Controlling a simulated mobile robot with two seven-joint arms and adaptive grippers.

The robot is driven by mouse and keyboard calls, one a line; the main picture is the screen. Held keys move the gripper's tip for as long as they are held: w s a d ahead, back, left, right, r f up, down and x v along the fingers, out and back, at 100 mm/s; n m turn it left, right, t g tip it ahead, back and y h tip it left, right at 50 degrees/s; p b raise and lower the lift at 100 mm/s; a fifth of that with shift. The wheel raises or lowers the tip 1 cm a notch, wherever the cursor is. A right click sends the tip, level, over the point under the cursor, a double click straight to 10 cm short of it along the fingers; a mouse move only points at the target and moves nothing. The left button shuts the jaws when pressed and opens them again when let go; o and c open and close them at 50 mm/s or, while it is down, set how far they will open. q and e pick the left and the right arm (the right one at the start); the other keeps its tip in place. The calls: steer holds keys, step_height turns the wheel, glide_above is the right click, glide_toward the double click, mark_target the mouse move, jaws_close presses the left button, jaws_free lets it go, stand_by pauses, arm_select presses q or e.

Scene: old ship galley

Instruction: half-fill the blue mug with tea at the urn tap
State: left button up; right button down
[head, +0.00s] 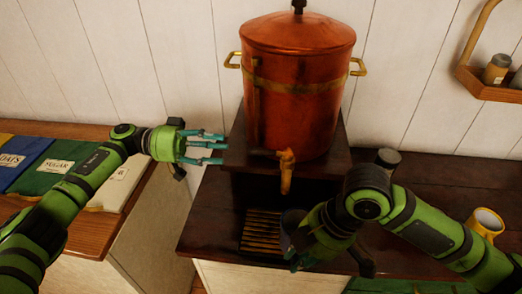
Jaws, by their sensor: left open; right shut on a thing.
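The copper tea urn (296,95) stands on a dark wooden stand (238,155) in the head view. Its orange-brass tap (286,172) points down from the urn's front. The dark blue mug (291,219) is below the tap, at the right edge of the slatted drip grate (260,234). My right gripper (297,250) is shut on the mug and hides much of it. The mug's contents cannot be seen, and no stream shows at the tap. My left gripper (214,148) is open and empty, left of the tap and apart from it.
A yellow mug (485,223) stands on the dark counter at the right. A grey-topped jar (387,158) stands behind my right arm. A wall shelf (490,92) holds small jars at upper right. Sacks, including one marked sugar (55,168), lie on the left counter.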

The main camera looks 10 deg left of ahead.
mark_target(261, 152)
arm_select(q)
steer(key=d, duration=1)
steer(key=shift+d, duration=0.3)
jaws_close()
